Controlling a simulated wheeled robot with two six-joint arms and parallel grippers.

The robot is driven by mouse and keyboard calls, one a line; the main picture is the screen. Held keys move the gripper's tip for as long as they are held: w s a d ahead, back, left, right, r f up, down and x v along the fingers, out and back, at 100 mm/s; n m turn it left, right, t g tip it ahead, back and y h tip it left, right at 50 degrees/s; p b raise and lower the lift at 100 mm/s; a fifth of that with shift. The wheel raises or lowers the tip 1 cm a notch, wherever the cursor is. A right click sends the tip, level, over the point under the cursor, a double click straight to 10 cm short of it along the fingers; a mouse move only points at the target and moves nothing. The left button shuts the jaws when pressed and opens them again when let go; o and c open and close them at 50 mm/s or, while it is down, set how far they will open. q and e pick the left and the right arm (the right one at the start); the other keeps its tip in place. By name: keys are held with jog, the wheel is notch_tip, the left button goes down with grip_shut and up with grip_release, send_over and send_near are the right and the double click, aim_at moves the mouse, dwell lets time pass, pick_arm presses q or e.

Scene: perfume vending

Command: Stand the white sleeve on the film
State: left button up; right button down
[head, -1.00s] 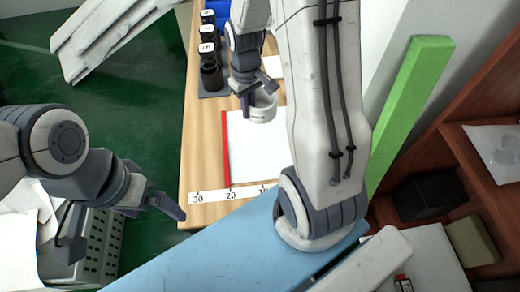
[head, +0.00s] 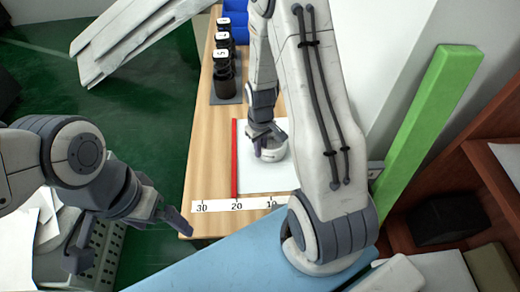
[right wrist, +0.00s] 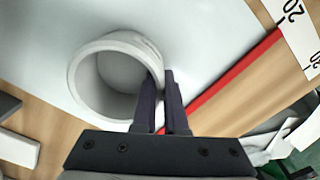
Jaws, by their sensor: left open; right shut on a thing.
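The white sleeve (head: 274,153) is a short hollow ring, upright over the white film (head: 262,181) with the red edge strip (head: 235,160). My right gripper (head: 258,150) is shut on the sleeve's wall. In the right wrist view, the sleeve (right wrist: 83,84) shows its round opening, and the fingers (right wrist: 160,82) pinch its wall on the right side. The film (right wrist: 190,40) lies behind it. Whether the sleeve's base touches the film I cannot tell. My left gripper (head: 130,243) is open and empty, left of the table.
Black bottles (head: 222,62) with white number labels stand in a dark rack at the table's back left, by a blue bin (head: 236,20). A numbered white strip (head: 218,206) lies along the film's near side. A green bar (head: 425,125) stands at the right.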

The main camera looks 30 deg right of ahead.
jog(key=shift+f, duration=0.2)
jog(key=c, duration=1)
grip_release()
jog(key=shift+r, duration=0.1)
jog(key=shift+r, duration=0.25)
notch_tip(320, 180, up, 12)
jog(key=p, duration=0.1)
jog(key=s+a+r+n, duration=0.1)
jog(key=s+a+r, duration=0.2)
jog(key=a, duration=0.4)
jog(key=s+a+r+n, duration=0.2)
jog(key=s+a+r, duration=0.1)
jog(key=a, duration=0.3)
jog(key=s+a+r+n, duration=0.1)
jog(key=s+a, duration=0.1)
jog(key=s, duration=0.2)
jog(key=s+a+r+n, duration=0.1)
jog(key=s+a, duration=0.2)
jog(key=s, duration=0.1)
jog(key=s+a+r+y, duration=0.1)
jog(key=s+a, duration=0.1)
jog(key=s, duration=0.2)
jog(key=shift+s+a+r+n, duration=0.3)
jog(key=shift+s+r+n, duration=0.05)
jog(key=shift+r+n, duration=0.05)
